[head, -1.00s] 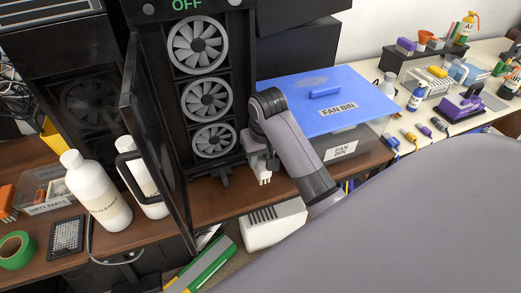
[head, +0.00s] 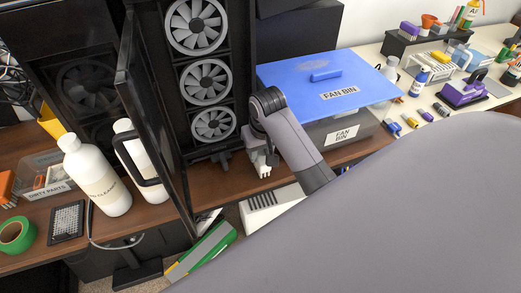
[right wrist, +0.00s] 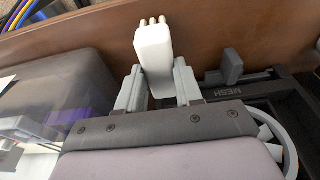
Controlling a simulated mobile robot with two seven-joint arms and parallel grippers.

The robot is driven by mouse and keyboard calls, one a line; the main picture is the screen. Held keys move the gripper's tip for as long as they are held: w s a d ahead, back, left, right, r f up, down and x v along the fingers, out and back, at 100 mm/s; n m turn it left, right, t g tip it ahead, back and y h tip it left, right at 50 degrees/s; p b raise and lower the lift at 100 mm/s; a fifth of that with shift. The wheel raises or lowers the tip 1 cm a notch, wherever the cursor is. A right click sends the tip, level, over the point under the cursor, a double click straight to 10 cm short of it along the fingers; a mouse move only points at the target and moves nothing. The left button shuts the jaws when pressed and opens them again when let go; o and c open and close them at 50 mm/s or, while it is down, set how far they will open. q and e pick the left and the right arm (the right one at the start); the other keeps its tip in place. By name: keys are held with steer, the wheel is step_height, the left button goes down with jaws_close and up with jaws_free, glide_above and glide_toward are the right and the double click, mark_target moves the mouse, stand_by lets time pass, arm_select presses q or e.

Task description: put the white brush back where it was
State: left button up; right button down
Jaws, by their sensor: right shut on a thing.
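The white brush (right wrist: 153,45) is a pale block with several short tufts at one end. In the right wrist view it sits between the two grey fingers of my right gripper (right wrist: 156,92), which is shut on it. In the head view my right gripper (head: 258,150) holds the white brush (head: 262,168) with its tufts down, in front of the PC case with its fans and beside the fan bin, over the brown desk. The arm link hides part of the gripper there. My left gripper is not in view.
The open PC case (head: 207,80) has a dark door (head: 150,120) swung forward. The blue-lidded fan bin (head: 295,82) stands right of it. A white bottle (head: 98,178) stands at left. A dark rack (head: 400,46) with brushes and cups stands on the pale table at right.

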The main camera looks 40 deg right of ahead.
mark_target(263, 159)
steer(key=shift+f, duration=0.4)
steer(key=c, duration=1.1)
jaws_free()
steer(key=shift+o, duration=0.2)
steer(key=o, duration=0.6)
steer(key=shift+c, duration=0.2)
steer(key=shift+p+v, duration=0.9)
steer(key=shift+v, duration=3.15)
